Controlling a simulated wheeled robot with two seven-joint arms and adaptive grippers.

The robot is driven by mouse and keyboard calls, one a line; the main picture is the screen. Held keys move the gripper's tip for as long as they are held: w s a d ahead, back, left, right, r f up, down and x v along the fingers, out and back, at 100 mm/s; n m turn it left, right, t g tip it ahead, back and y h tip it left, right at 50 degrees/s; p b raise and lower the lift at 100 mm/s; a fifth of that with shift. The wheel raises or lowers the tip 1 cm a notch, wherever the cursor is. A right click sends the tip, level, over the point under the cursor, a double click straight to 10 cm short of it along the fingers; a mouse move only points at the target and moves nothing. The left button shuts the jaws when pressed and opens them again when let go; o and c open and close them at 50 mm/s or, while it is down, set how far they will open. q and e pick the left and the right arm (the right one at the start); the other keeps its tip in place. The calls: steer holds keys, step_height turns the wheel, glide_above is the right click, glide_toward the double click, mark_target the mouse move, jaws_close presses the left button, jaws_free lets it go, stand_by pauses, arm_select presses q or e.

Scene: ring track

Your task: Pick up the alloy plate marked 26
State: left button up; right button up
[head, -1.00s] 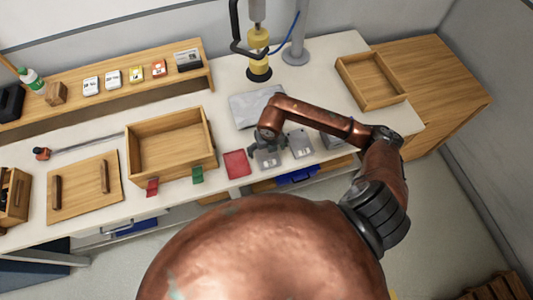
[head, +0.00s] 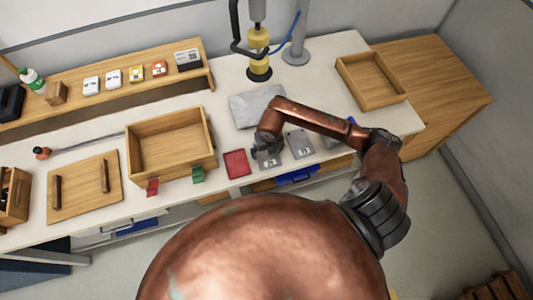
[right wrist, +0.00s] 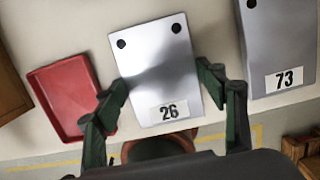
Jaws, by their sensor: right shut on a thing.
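The alloy plate marked 26 (right wrist: 158,60) is a flat silver-grey plate with two dark holes at its far end and a white label at its near end. It also shows in the head view (head: 270,161), partly hidden by my gripper. My right gripper (head: 263,151) is over it. In the right wrist view the two dark green fingers of this gripper (right wrist: 163,78) press on the plate's left and right edges, shut on it. I cannot tell whether the plate is lifted off the bench. My left gripper is not in view.
A similar plate marked 73 (right wrist: 282,45) lies just right of the held plate. A shallow red tray (right wrist: 65,95) lies close on the left. A wooden box (head: 170,165) stands further left, and a grey sheet (head: 256,104) lies behind the gripper.

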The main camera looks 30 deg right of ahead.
steer(key=c, duration=0.6)
steer(key=shift+o, duration=0.2)
steer(key=shift+r, duration=0.1)
